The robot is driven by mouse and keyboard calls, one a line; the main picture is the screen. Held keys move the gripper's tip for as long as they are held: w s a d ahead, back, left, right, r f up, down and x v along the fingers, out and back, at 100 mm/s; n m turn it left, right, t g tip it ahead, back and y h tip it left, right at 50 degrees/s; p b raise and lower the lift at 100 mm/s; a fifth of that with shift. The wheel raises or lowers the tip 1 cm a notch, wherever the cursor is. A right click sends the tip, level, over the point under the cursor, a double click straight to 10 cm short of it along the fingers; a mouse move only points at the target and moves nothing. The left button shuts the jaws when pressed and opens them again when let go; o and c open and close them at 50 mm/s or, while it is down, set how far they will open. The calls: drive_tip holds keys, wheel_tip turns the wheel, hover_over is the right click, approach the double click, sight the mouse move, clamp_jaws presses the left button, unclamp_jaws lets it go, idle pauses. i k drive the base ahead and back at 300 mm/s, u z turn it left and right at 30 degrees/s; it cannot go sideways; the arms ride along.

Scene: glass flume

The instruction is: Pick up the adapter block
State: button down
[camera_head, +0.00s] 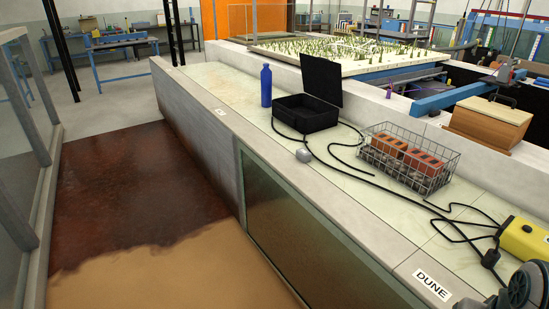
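A small black block (491,258) sits on a black cable at the lower right, on the pale ledge beside a yellow case. It looks like the adapter block, but it is too small to be sure. A small grey lump (303,155) lies near the ledge's left edge, close to another stretch of cable. My gripper's fingers cannot be made out in this view. Dark grey rounded parts (518,289) fill the lower right corner, close in front of the black block. I cannot tell what they are.
The yellow case (525,240) stands at the right. A wire basket (408,160) holds red bricks. Black cable (385,187) winds along the ledge. Further back are an open black box (306,112) and a blue bottle (266,86). A "DUNE" label (433,285) marks the near edge.

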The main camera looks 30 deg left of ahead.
sight(304, 156)
drive_tip(key=u, duration=0.8)
drive_tip(key=i, duration=0.65)
drive_tip(key=u, duration=1.2)
drive_tip(key=k, duration=1.25)
drive_tip(key=u, duration=0.95)
drive_tip(key=i, duration=0.75)
drive_tip(key=z, duration=0.35)
drive_tip(key=i, duration=1.65)
drive_tip(key=z, duration=0.8)
drive_tip(key=i, duration=1.45)
drive_tip(key=z, duration=1.65)
drive_tip(key=i, duration=0.8)
drive_tip(key=z, duration=0.85)
